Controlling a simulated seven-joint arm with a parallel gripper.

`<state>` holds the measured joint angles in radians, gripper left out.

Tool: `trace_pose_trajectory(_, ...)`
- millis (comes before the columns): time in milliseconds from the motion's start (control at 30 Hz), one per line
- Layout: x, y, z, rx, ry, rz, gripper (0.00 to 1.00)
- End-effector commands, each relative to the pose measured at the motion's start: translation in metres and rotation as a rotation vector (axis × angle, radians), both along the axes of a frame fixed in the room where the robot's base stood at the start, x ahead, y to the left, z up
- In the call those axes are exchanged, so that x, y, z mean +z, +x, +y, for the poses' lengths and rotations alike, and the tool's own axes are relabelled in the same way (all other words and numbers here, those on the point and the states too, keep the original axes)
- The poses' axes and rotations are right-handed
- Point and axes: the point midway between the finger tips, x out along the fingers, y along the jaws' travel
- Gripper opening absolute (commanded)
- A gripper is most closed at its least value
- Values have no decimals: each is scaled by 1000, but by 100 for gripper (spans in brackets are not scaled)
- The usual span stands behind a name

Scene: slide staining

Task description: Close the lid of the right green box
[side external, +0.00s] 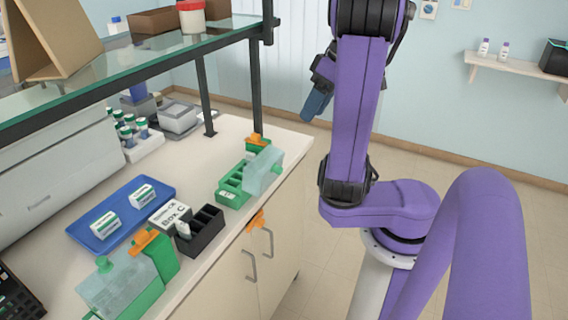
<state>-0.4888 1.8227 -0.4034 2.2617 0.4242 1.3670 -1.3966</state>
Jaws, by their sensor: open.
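The right green box (232,192) stands near the counter's front edge, its compartments showing from above. Its translucent pale green lid (263,171) is open, tilted up on the box's right side. An orange clip (257,141) shows at its far end. A second green box (165,262) stands at the lower left, with a translucent lid (118,280) with a green knob at its left; whether that lid is seated is unclear. My gripper (316,104) is up in the air, right of and above the right box, apart from it. It is partly hidden by my arm; its fingers do not show clearly.
A black rack (207,229) and a white "Box C" card (171,213) sit between the boxes. A blue tray (85,238) holds two small white boxes. A glass shelf (150,55) on dark posts overhangs the back of the counter. An orange piece (257,219) is at the front edge.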

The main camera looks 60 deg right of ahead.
Motion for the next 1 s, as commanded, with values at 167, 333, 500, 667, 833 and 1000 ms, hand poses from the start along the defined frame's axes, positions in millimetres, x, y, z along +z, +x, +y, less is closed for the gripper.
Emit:
trace_pose_trajectory(167, -1, -3, 0, -13, -3, -7, 47)
trace_pose_trajectory(333, -15, 2, 2, -11, 1, -6, 47)
trace_pose_trajectory(500, -39, 13, 6, -10, 1, -6, 47)
trace_pose_trajectory(667, -63, 23, 10, -11, 3, -5, 47)
trace_pose_trajectory(833, -88, 33, 14, -11, 3, -4, 47)
trace_pose_trajectory(1000, -111, 43, 18, -11, 2, -4, 47)
